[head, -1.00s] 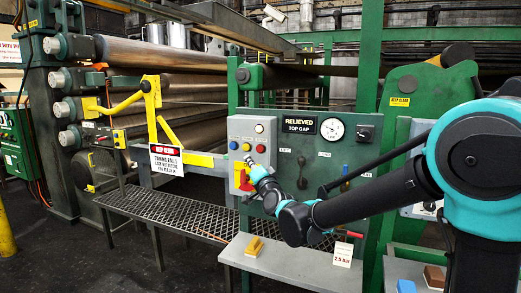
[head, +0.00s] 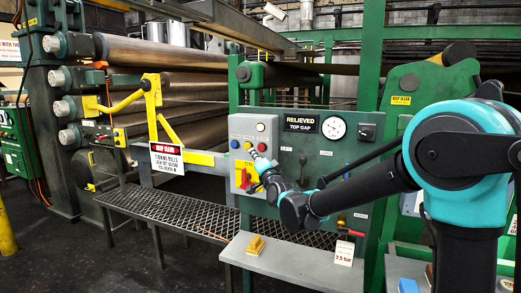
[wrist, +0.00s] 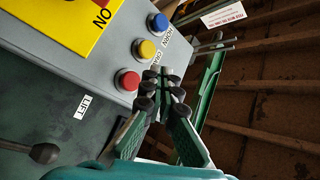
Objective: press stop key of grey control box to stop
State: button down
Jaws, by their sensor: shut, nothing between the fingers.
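The grey control box (head: 240,126) is mounted on the green panel, with a row of blue, yellow and red keys and a yellow plate below. In the wrist view the blue key (wrist: 158,22), yellow key (wrist: 145,48) and red key (wrist: 127,80) run along the box face (wrist: 105,58). No readable stop label shows on them. My gripper (head: 252,154) is shut and empty, just in front of the keys. In the wrist view its fingertips (wrist: 160,88) are together, right of the red key. I cannot tell whether they touch the box.
A grey shelf (head: 290,265) with a yellow block (head: 256,245) and a small sign (head: 344,253) stands below. A dark lever (wrist: 42,153) and a LIFT label (wrist: 82,107) are on the panel. Large rollers (head: 165,52) and a grated walkway (head: 165,205) lie left.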

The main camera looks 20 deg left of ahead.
aim_at(260, 150)
jog(key=shift+w+d, duration=0.15)
jog(key=shift+w, duration=2.15)
jog(key=shift+w+d, duration=0.1)
jog(key=shift+w, duration=0.45)
dwell(0.7)
jog(key=shift+s, duration=1)
jog(key=s, duration=0.5)
jog(key=shift+a, duration=0.25)
